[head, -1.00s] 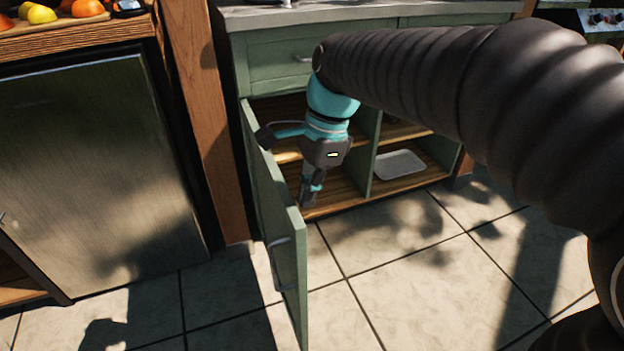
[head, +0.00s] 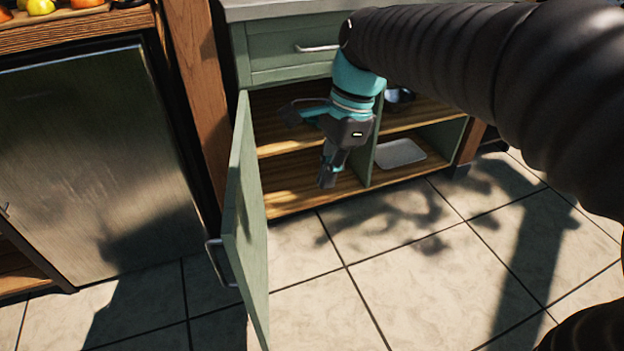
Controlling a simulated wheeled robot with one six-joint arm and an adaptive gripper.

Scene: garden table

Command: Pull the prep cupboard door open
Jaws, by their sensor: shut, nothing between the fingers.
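The prep cupboard door (head: 248,225) is a green panel that stands wide open at the left of the cupboard, its edge swung out toward me. Its metal handle (head: 221,262) is on the left, outer face. My gripper (head: 327,183) points down in front of the open cupboard, to the right of the door and apart from it. Its fingers are shut and empty. The cupboard's wooden shelves (head: 290,190) show behind it; my arm hides part of the right side.
A pale tray (head: 400,153) lies on the lower right shelf, and a dark bowl (head: 398,96) sits above it. A closed drawer (head: 285,55) is over the opening. A metal-fronted appliance (head: 95,165) stands at left beside a wooden post (head: 205,90). The tiled floor is clear.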

